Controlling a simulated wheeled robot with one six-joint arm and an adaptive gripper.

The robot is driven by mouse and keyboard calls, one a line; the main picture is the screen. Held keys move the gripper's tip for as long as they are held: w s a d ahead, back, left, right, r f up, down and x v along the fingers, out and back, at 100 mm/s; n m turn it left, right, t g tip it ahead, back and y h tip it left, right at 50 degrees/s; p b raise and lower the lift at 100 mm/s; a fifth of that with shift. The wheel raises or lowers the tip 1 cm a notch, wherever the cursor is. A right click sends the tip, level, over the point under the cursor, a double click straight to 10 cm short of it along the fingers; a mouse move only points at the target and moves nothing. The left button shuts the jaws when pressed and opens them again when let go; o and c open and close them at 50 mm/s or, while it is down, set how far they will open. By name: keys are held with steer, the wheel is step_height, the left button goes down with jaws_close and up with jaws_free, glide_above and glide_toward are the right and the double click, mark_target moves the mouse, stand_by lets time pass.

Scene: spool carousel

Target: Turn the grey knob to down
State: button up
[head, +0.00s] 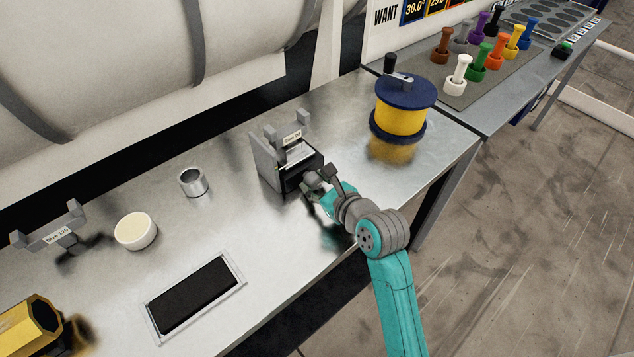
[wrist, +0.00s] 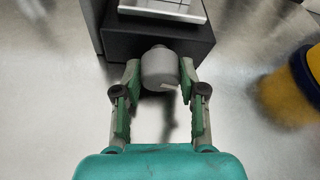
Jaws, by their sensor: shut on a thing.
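The grey knob (wrist: 158,70) sticks out from the front of a black box (wrist: 170,38), seen in the wrist view. My gripper (wrist: 159,78) has one finger on each side of the knob and is shut on it. In the head view my gripper (head: 318,188) is at the front of the black box (head: 300,172), which stands by a grey bracket with a size label. The knob is mostly hidden by my gripper there, and I cannot tell which way it is turned.
A yellow and blue spool (head: 402,112) stands to the right of the box. A metal cup (head: 193,182), a cream-topped round pot (head: 135,231) and a black framed panel (head: 195,297) are to the left. Several coloured pegs stand on a mat (head: 500,84) at the back right.

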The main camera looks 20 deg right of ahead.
stand_by(0.3)
steer(key=o, duration=1.1)
steer(key=shift+o, duration=0.2)
steer(key=shift+v, duration=3.75)
